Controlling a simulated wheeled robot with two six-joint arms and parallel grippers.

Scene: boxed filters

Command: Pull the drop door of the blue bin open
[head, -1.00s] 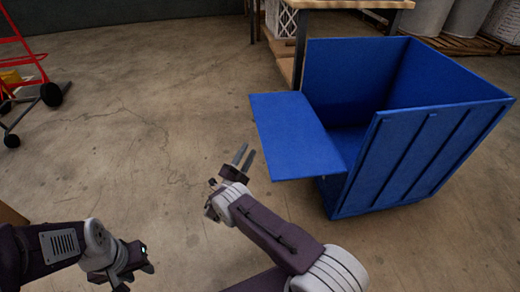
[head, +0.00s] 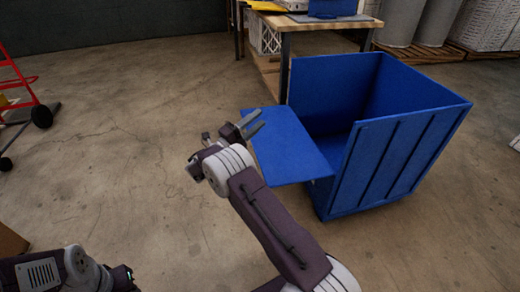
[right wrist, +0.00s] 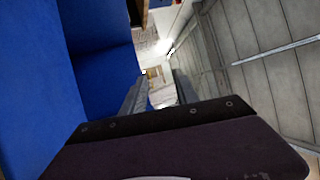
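The blue bin (head: 398,155) stands on the floor at the right of the head view, open at the top. Its drop door (head: 285,145) is down and sticks out roughly level from the bin's left side. In the right wrist view, blue panels (right wrist: 105,80) fill the left part. My right gripper (head: 261,120) has its two fingers apart with nothing between them. It is at the door's outer left edge; I cannot tell whether it touches. My left gripper (head: 124,279) is low at the left, away from the bin, its fingers unclear.
A wooden-topped table (head: 320,22) stands behind the bin, with a white crate (head: 265,35) beneath. Grey barrels (head: 410,20) stand on pallets at the back right. A red hand truck (head: 22,85) is at the far left. The floor left of the door is clear.

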